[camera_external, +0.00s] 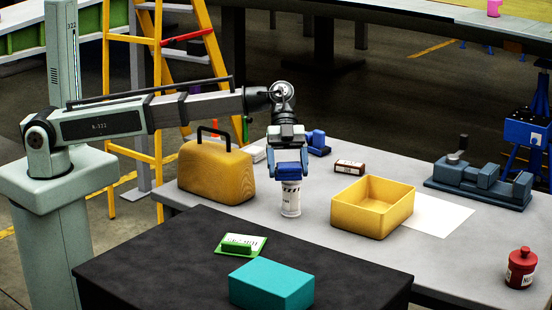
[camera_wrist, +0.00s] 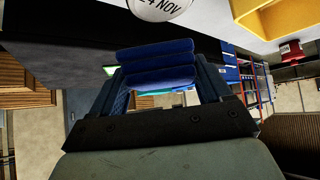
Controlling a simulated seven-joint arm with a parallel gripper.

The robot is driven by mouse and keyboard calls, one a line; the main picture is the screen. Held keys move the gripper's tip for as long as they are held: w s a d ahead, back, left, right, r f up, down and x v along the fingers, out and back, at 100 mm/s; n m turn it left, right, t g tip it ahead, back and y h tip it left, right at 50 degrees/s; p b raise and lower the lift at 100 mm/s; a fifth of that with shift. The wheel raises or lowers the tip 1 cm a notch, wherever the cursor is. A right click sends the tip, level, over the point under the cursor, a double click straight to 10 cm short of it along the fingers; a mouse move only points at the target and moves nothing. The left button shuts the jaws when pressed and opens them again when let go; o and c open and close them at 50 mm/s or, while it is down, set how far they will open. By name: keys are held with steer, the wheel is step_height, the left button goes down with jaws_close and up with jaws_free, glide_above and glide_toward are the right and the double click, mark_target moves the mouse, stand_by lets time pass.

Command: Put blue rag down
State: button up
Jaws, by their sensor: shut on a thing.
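The blue rag (camera_external: 289,169) is a folded stack of blue layers held between the fingers of my gripper (camera_external: 288,162). In the wrist view the rag (camera_wrist: 158,65) spans the space between both fingers of my gripper (camera_wrist: 160,72). My gripper points down over the grey table (camera_external: 230,218), shut on the rag. A white can (camera_external: 291,201) with dark print stands upright just below the rag in the external view. The can's top (camera_wrist: 158,8) shows at the upper edge of the wrist view. I cannot tell whether rag and can touch.
A yellow toolbox (camera_external: 215,175) stands left, an open yellow bin (camera_external: 365,220) right. A blue object (camera_external: 317,143) and a brown-and-white box (camera_external: 350,167) lie behind. A vise (camera_external: 480,183) stands far right.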

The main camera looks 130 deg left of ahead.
steer(key=s+a+f+n+t+y, duration=0.1)
steer(key=s+a+n, duration=0.1)
steer(key=s+a, duration=0.35)
steer(key=s+a+n+y, duration=0.1)
steer(key=s+a, duration=0.1)
steer(key=a, duration=0.7)
steer(key=s+a+f+n+t+y, duration=0.1)
steer(key=s+a+n, duration=0.1)
steer(key=s+a, duration=0.35)
steer(key=shift+w+a+f, duration=0.25)
steer(key=shift+f, duration=1.45)
steer(key=shift+w+a+f, duration=0.3)
steer(key=shift+f, duration=1.35)
steer(key=shift+w+a+f, duration=0.25)
steer(key=shift+f, duration=1.45)
steer(key=shift+f, duration=0.15)
steer(key=o, duration=1.1)
steer(key=v, duration=1.2)
steer(key=shift+s, duration=0.15)
steer(key=shift+d, duration=0.1)
